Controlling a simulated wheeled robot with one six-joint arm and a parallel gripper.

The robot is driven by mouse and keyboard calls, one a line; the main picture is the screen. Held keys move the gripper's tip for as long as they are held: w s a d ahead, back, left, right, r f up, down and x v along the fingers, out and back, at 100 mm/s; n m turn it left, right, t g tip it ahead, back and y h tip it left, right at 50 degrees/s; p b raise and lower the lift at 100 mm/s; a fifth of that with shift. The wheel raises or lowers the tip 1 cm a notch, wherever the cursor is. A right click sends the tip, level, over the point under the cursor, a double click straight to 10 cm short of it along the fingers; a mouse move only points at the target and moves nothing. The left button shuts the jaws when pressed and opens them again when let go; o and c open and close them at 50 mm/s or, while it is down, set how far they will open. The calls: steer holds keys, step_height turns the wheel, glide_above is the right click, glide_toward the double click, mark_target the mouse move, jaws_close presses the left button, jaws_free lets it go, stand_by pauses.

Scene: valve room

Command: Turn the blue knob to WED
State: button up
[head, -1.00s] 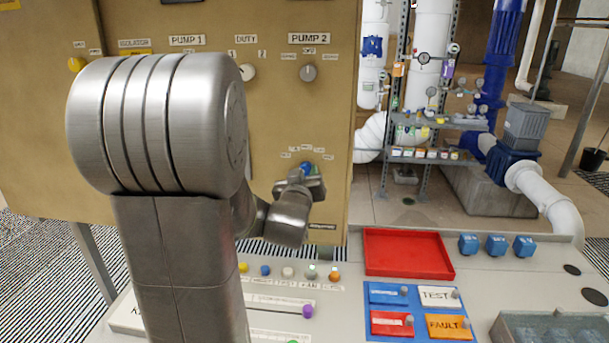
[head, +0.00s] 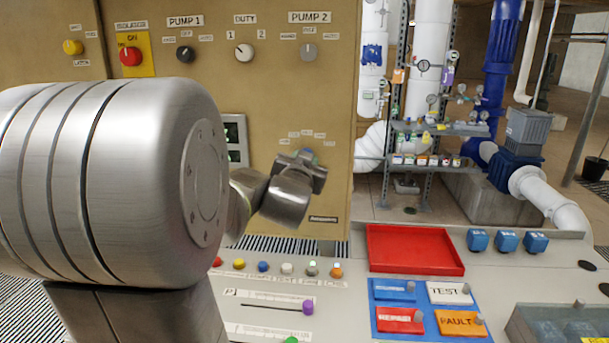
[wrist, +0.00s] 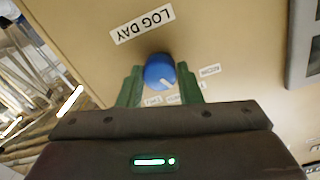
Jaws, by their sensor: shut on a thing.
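A white pointer line on the knob points to the lower right in the wrist view. Small day labels lie around the knob; I cannot read them surely, and the gripper hides some. In the head view my gripper (head: 305,165) covers most of the knob, with only a bit of blue showing.
Above are the PUMP 2 knob (head: 308,50), the DUTY knob (head: 243,52) and a red isolator knob (head: 130,56). The console below holds a red tray (head: 375,262), coloured buttons and a purple slider (head: 308,307).

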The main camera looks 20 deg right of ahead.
steer(key=m+b, duration=0.3)
steer(key=m, duration=0.1)
steer(key=shift+m, duration=0.4)
stand_by(0.4)
steer(key=o, duration=1)
steer(key=p+v, duration=0.2)
steer(key=v, duration=1.1)
steer(key=shift+s+a+p, duration=0.2)
steer(key=shift+s+p, duration=0.1)
steer(key=shift+s, duration=0.1)
steer(key=shift+w+d, duration=0.1)
